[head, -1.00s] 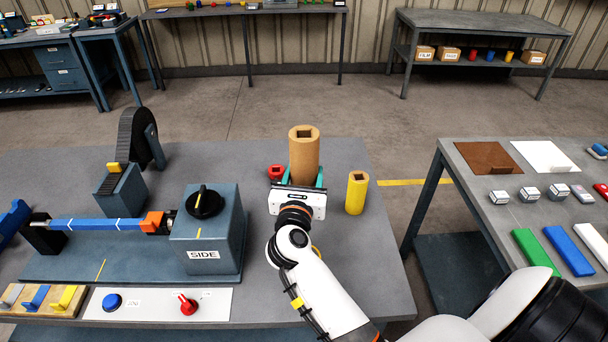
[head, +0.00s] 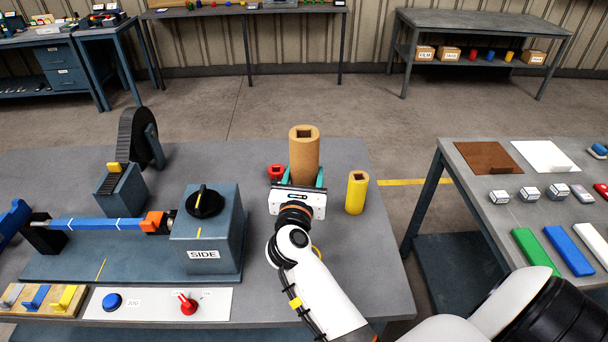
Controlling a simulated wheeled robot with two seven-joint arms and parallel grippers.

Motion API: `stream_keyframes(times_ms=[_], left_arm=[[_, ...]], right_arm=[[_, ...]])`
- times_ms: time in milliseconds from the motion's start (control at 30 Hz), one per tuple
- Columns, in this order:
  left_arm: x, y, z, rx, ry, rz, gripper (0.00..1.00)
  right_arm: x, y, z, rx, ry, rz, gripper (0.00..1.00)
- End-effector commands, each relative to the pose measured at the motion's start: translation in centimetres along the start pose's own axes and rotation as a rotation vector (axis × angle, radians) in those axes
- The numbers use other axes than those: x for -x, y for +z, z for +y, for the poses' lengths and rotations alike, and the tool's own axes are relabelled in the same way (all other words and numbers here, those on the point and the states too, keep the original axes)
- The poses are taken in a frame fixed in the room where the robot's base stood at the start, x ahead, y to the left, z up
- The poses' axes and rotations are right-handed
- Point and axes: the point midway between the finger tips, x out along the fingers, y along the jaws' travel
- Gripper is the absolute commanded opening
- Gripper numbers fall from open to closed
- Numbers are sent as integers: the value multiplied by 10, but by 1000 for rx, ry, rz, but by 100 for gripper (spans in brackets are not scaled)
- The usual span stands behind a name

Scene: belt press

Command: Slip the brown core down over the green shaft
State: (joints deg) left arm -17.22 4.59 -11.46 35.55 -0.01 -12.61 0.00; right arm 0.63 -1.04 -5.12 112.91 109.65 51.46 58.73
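The brown core (head: 304,158) is an upright cylinder with a square hole in its top, at the middle of the near table. My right gripper (head: 304,178) is at its near side, with a teal finger on each side of the core. Whether the fingers press on it or stand slightly apart cannot be told. The core's base is hidden behind the gripper. No green shaft can be made out. A blue square shaft (head: 90,224) with an orange collar (head: 153,222) lies level at the left, running into a block marked SIDE (head: 208,255). My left gripper is not in view.
A yellow cylinder (head: 356,194) with a square hole stands close right of the core. A small red part (head: 276,172) is close left. A black belt wheel (head: 135,138) stands at the back left. A panel (head: 150,303) with knobs lies in front.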

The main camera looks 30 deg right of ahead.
Motion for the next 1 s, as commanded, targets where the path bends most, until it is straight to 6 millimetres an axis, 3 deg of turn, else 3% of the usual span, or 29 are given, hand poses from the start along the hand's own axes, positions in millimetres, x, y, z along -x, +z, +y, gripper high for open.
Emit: stream_keyframes(times_ms=[1000], left_arm=[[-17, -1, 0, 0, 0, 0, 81]], right_arm=[[0, 19, 0, -1, 0, 2, 23]])
